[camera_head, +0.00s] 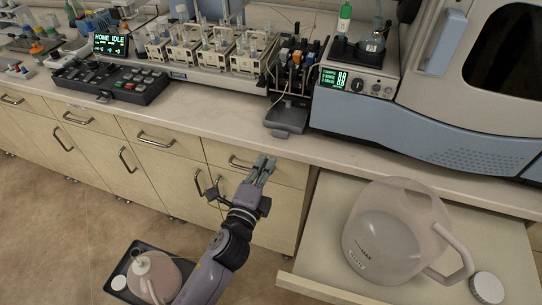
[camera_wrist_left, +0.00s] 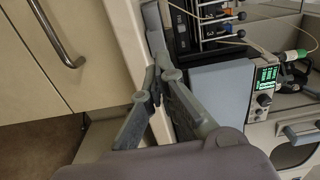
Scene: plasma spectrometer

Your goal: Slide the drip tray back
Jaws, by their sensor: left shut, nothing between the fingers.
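The drip tray (camera_head: 287,118) is a small dark grey tray at the foot of the pump block (camera_head: 296,68), and it sticks out toward the counter's front edge. In the left wrist view the grey tray (camera_wrist_left: 152,22) shows partly at the top, just beyond my fingers. My left gripper (camera_head: 264,165) is shut and empty, in front of the drawer fronts and below the counter edge, apart from the tray in the head view. In the left wrist view its fingers (camera_wrist_left: 157,84) come together near the counter edge. My right gripper is not in view.
The instrument (camera_head: 440,100) and a control unit (camera_head: 352,90) stand right of the pump. Sample racks (camera_head: 205,50) and a keypad (camera_head: 115,82) are to its left. A pulled-out shelf (camera_head: 320,265) holds a large clear jug (camera_head: 395,235). A flask sits in a black floor tray (camera_head: 117,263).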

